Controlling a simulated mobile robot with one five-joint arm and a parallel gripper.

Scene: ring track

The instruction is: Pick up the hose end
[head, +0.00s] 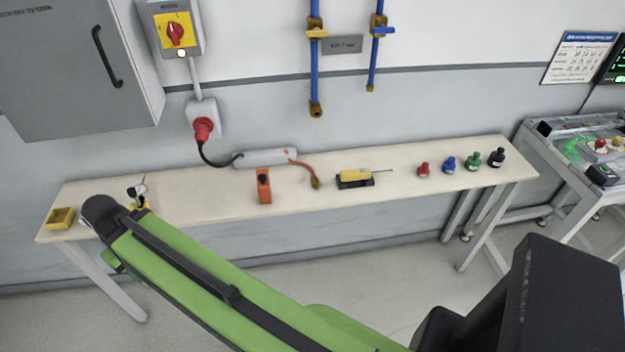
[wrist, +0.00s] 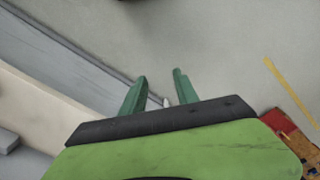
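A short orange-brown hose curves out of the right side of a long white block on the bench. Its hose end (head: 315,183) has a dull brass-coloured fitting and lies on the bench top, left of a yellow and black tool. In the wrist view my gripper (wrist: 160,76) shows two green fingers spread apart with nothing held between them. In the head view my green arm reaches to the left end of the bench, well left of the hose end. The fingers cannot be made out there. The hose end is not recognisable in the wrist view.
On the bench (head: 420,180) stand an orange block (head: 263,186), the yellow and black tool (head: 355,178), several coloured bottles (head: 449,165) at the right and a yellow tray (head: 61,218) at the left. A grey cabinet (head: 75,70) and blue pipes (head: 315,75) are on the wall.

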